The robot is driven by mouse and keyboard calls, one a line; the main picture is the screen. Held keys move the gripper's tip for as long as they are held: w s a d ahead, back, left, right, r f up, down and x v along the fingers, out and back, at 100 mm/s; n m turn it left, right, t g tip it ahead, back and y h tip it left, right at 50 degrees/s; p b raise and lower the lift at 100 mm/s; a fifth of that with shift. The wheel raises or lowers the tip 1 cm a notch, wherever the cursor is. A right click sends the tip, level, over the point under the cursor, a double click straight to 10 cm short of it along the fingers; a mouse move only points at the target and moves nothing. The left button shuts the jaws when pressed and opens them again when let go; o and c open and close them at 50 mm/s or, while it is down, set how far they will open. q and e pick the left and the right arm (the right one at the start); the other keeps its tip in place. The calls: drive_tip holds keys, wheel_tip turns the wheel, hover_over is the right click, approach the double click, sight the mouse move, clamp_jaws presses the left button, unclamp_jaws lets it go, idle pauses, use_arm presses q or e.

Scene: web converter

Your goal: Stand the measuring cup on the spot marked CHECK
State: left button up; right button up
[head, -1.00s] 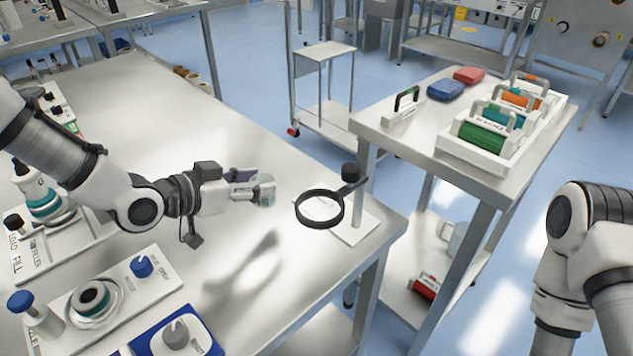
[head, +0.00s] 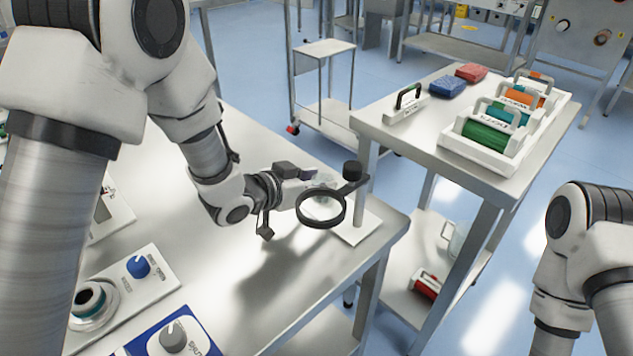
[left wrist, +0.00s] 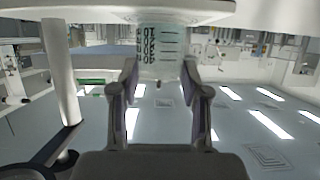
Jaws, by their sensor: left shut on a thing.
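The clear measuring cup (head: 326,179) is partly hidden behind the black ring stand in the head view. In the left wrist view, the cup (left wrist: 161,50) with dark scale marks sits between my left gripper's fingers (left wrist: 160,88). That view appears upside down, with the cup upright and its base close to a pale surface. I cannot tell if they touch. In the head view, my left gripper (head: 312,186) is shut on the cup beside the stand's post. A white plate (head: 352,236) lies under the stand; no CHECK lettering is readable. My right gripper is out of view.
The black ring (head: 321,225) and its post (head: 359,207) stand close to my left gripper. The bench's right edge is just beyond. A second table (head: 415,135) at right holds a white rack (head: 480,160) of coloured rolls. Control panels (head: 150,270) lie at front left.

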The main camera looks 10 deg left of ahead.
use_arm(q)
drive_tip(key=o, duration=1.1)
drive_tip(key=shift+r, duration=0.15)
drive_tip(key=v, duration=1.2)
drive_tip(key=shift+s, duration=0.1)
